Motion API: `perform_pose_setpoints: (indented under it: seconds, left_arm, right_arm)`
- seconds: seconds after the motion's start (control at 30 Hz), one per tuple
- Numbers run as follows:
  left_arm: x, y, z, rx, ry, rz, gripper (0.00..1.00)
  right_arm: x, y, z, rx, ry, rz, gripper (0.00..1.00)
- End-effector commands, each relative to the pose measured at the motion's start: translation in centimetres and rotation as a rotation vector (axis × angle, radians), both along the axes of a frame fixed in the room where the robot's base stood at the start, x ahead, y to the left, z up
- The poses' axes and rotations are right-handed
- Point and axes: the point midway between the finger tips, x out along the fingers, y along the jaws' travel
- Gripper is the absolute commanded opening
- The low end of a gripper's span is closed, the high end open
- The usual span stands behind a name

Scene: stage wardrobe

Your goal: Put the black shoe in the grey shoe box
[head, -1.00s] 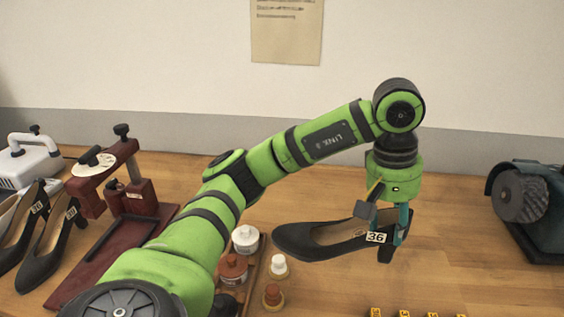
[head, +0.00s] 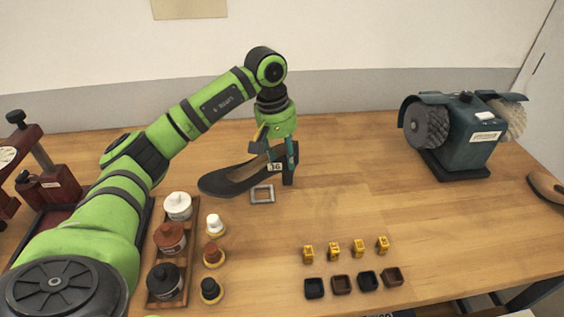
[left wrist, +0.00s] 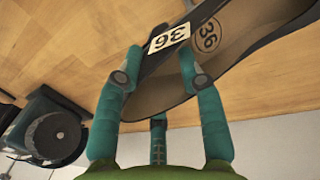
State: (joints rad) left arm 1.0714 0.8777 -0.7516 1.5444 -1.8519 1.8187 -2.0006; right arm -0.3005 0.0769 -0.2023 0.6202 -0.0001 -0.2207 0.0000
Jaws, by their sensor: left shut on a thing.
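The black shoe (head: 231,180), a heeled pump with a white "36" label, is in my left gripper (head: 274,156) above the wooden bench. Its toe points left in the head view and its heel hangs down at the right. In the left wrist view my left gripper (left wrist: 160,74) is shut on the shoe's rear side wall (left wrist: 150,63), fingers on both sides of it. "36" is also printed on the insole. I cannot make out the grey shoe box. My right gripper is not in view.
A small grey square frame (head: 262,194) lies below the shoe. A tray of jars (head: 183,288) and several brushes stand left of centre. Small yellow number markers and dark cups (head: 341,284) lie at the front. A brush machine (head: 462,140) stands back right. The bench's middle right is clear.

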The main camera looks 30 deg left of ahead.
Motion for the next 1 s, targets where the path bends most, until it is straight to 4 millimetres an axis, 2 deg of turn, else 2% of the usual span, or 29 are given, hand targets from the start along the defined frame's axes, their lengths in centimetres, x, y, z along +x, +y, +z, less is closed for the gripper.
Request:
perform_pose_setpoints:
  seconds: [0.13, 0.3, 0.4, 0.7, 0.73, 0.77, 0.8, 1.0]
  left_arm:
    - [0.1, 0.4, -0.9, 0.000, 0.003, -0.001, 0.00]
    - [0.1, 0.3, -3.4, 0.000, 0.005, -0.002, 0.00]
    - [0.1, 0.3, -4.2, 0.000, 0.001, -0.002, 0.00]
    - [0.2, 0.3, -4.5, 0.000, 0.000, -0.001, 0.00]
    - [0.1, 0.3, -4.5, 0.000, 0.000, -0.002, 0.46]
    - [0.1, 0.3, -4.4, 0.000, 0.000, -0.001, 0.58]
    - [0.1, 0.3, -4.4, 0.000, 0.001, -0.001, 0.62]
    - [0.1, 0.3, -4.4, 0.000, 0.001, -0.001, 0.62]
  right_arm:
    - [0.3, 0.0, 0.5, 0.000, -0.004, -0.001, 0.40]
    - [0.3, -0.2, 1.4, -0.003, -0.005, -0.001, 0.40]
    - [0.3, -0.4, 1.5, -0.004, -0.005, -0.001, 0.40]
    - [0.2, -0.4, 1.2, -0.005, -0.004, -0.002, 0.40]
    - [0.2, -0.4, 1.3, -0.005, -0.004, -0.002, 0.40]
    - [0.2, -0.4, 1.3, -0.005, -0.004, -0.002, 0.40]
    - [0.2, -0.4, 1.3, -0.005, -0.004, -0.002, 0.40]
    - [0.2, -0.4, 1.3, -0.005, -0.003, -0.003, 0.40]
